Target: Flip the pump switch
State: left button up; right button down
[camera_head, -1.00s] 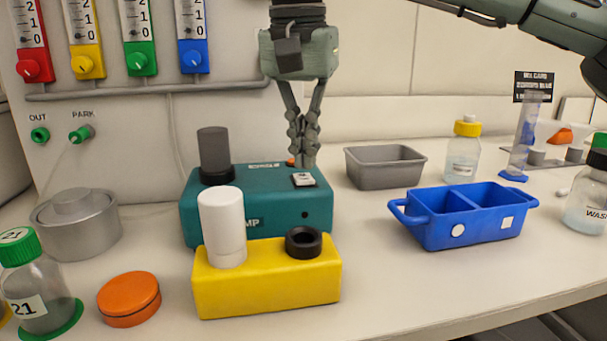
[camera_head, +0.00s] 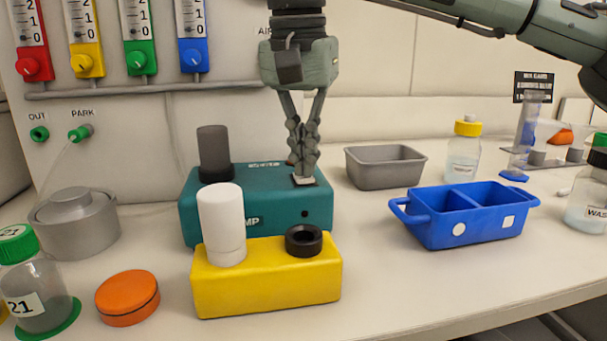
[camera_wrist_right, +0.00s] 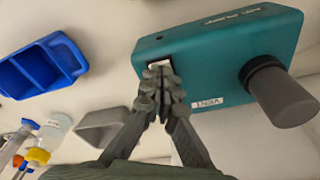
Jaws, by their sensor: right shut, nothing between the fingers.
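The teal pump box (camera_head: 270,202) stands on the bench behind the yellow block, with a dark grey cylinder (camera_head: 214,152) on its left end. The pump switch (camera_head: 305,181) is a small white plate on the right of the box's top. My right gripper (camera_head: 304,172) points down with its fingers shut and empty, tips at the switch and covering part of it. In the right wrist view the shut fingertips (camera_wrist_right: 158,70) overlap the white switch (camera_wrist_right: 160,60); I cannot tell whether they touch it. My left gripper is not in view.
In front stands a yellow block (camera_head: 265,283) with a white cylinder (camera_head: 221,225) and a black ring (camera_head: 304,241). A blue two-part caddy (camera_head: 465,228) and a grey tray (camera_head: 385,168) stand to the right. An orange lid (camera_head: 127,298) and a bottle (camera_head: 35,290) are at left.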

jog(key=shift+f, duration=0.3)
jog(key=shift+r, duration=0.15)
notch_tip(320, 180, up, 3)
jog(key=p, duration=0.2)
jog(key=shift+f+p, duration=0.2)
jog(key=shift+p, duration=0.15)
jog(key=shift+r, duration=2.1)
